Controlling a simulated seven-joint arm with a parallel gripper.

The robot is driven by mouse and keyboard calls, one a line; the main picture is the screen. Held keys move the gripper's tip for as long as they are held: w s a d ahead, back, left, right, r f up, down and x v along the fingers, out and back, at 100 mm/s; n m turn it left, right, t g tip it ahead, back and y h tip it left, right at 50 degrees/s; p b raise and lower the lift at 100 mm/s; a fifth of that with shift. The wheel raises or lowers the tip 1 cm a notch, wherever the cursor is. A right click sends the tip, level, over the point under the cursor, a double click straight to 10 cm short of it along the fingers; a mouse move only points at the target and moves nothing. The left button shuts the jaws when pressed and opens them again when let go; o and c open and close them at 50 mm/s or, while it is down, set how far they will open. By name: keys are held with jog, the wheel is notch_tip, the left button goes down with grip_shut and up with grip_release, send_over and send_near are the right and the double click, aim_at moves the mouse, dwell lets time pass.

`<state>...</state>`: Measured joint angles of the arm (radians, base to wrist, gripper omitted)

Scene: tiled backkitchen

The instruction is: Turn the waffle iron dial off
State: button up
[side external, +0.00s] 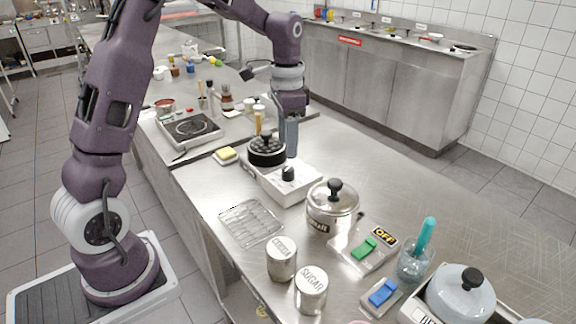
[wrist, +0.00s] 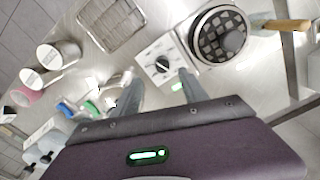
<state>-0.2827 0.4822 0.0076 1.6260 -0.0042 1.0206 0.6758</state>
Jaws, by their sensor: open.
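The waffle iron (side external: 257,181) is a white base with a round black gridded plate (side external: 266,151) and a black dial (side external: 288,174) at its front end. In the wrist view the dial (wrist: 162,63) sits on the white panel, with a pale pointer mark on it; its setting is too small to read. My gripper (side external: 290,152) is open and empty, pointing down above the counter beside the waffle iron. In the wrist view the fingers of my gripper (wrist: 160,78) are spread wide, with the dial just beyond and between their tips. Nothing touches the dial.
A wire rack (side external: 250,223), cocoa tin (side external: 281,259) and sugar tin (side external: 311,290) are in front. A hotplate (side external: 188,130) stands behind.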

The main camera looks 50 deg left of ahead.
aim_at(288, 168)
jog(key=f, duration=0.8)
jog(key=shift+w+a, duration=0.2)
grip_shut()
jog(key=shift+n, duration=0.3)
jog(key=n, duration=0.3)
jog(key=shift+r+n, duration=0.1)
jog(key=shift+n, duration=2.5)
